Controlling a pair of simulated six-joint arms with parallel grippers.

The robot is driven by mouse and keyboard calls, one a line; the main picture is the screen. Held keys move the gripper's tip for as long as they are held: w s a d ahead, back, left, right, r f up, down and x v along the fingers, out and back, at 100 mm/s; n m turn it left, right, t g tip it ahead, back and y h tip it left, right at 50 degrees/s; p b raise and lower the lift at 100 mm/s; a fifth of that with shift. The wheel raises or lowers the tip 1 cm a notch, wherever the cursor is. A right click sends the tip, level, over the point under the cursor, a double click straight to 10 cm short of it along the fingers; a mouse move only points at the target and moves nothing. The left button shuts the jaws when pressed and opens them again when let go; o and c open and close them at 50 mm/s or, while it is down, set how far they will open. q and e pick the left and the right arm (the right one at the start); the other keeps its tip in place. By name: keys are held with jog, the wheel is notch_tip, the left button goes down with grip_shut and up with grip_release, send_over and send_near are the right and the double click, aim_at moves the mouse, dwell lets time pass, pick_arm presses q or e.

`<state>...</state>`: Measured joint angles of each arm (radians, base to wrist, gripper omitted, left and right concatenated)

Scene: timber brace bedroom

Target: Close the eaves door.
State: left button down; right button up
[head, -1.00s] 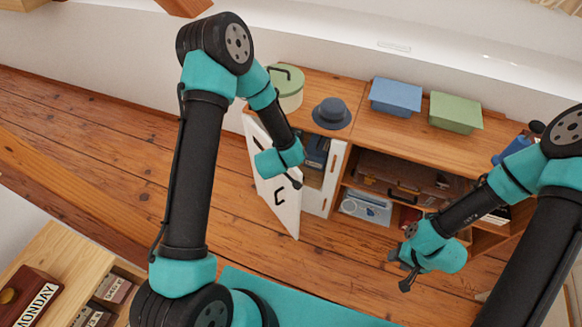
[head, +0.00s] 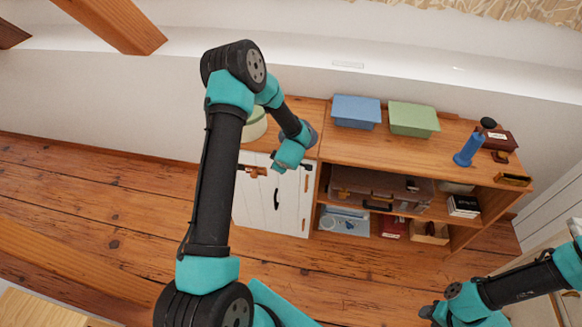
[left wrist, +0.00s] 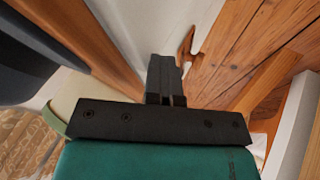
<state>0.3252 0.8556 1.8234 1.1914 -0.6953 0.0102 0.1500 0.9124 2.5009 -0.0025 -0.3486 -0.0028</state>
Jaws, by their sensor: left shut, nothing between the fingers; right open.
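The eaves door (head: 255,205) is part of the white front at the left end of the wooden cabinet. It looks flush or nearly flush with the front; I cannot tell whether a narrow gap is left. A dark curved handle (head: 277,199) shows on the white front. My left gripper (head: 306,167) is at the top of this front, shut and empty; contact is unclear. In the left wrist view its closed fingers (left wrist: 165,75) are beside a white panel (left wrist: 118,25). My right gripper (head: 430,312) is open, low at the right, away from the door.
Blue (head: 356,110) and green (head: 413,119) boxes and a blue bottle-shaped thing (head: 468,150) stand on the cabinet top. A brown case (head: 370,188) sits on an open shelf. My left arm hides part of the door and the green round box (head: 252,126). The floor in front is clear.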

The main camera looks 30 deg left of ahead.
pick_arm(q)
jog(key=shift+w+a+r, duration=0.1)
jog(key=shift+w+a, duration=0.15)
jog(key=shift+w, duration=0.1)
jog(key=shift+s+d, duration=0.1)
jog(key=s+d+r, duration=0.7)
jog(key=shift+r, duration=0.4)
dwell(0.6)
